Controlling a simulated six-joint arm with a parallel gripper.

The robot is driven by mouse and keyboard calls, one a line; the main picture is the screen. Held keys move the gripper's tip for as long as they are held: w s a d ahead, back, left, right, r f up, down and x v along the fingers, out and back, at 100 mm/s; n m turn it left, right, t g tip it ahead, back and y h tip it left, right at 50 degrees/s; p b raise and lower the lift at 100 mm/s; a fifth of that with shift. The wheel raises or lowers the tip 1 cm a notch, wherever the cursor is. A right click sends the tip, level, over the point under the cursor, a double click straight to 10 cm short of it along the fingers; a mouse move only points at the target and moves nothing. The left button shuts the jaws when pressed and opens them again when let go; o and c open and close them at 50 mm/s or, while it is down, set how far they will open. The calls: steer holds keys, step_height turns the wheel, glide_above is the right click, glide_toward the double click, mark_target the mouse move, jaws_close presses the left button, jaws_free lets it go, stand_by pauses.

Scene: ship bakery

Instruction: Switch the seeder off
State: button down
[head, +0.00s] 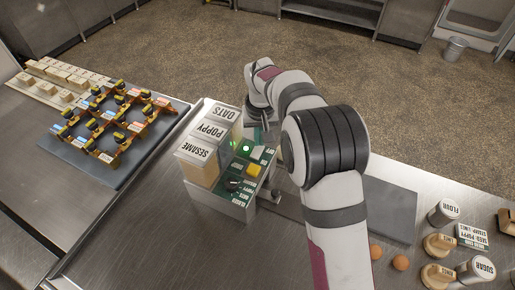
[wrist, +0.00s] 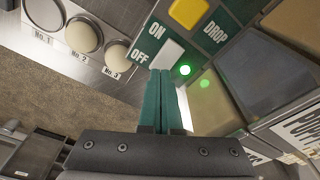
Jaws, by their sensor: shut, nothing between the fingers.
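The seeder (head: 222,200) stands on the steel counter in the head view, with bins marked SESAME, POPPY and OATS and a green control panel (head: 240,186). Its green lamp (head: 246,147) is lit, and the lamp glows in the wrist view too (wrist: 185,70). A white switch (wrist: 168,52) sits between the ON and OFF labels; which way it is tipped I cannot tell. My gripper (wrist: 163,74) is shut and empty, its green fingertips at the switch's lower edge by OFF. Whether they touch it is unclear.
A yellow DROP button (wrist: 188,11) is near the switch; it shows in the head view (head: 253,170), close to a black dial (head: 233,184). Eggs (head: 400,263) and canisters (head: 443,212) stand at right.

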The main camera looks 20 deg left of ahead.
steer(key=shift+f, duration=0.5)
steer(key=shift+r, duration=3.5)
steer(key=s+d+r+m, duration=0.2)
steer(key=d+r, duration=0.1)
steer(key=d, duration=0.3)
steer(key=s+d+r+m, duration=0.1)
steer(key=s+d+r, duration=0.2)
steer(key=d, duration=0.4)
steer(key=s+d+r+m+g, duration=0.15)
steer(key=s+d+m, duration=0.35)
steer(key=s+d, duration=0.65)
steer(key=s+d+f+m, duration=0.1)
steer(key=s+f, duration=0.1)
steer(key=s, duration=0.4)
steer(key=s+d+f+m+y, duration=0.1)
steer(key=s+d+m, duration=0.1)
steer(key=s, duration=0.5)
steer(key=shift+f+m, duration=0.3)
steer(key=shift+f, duration=0.1)
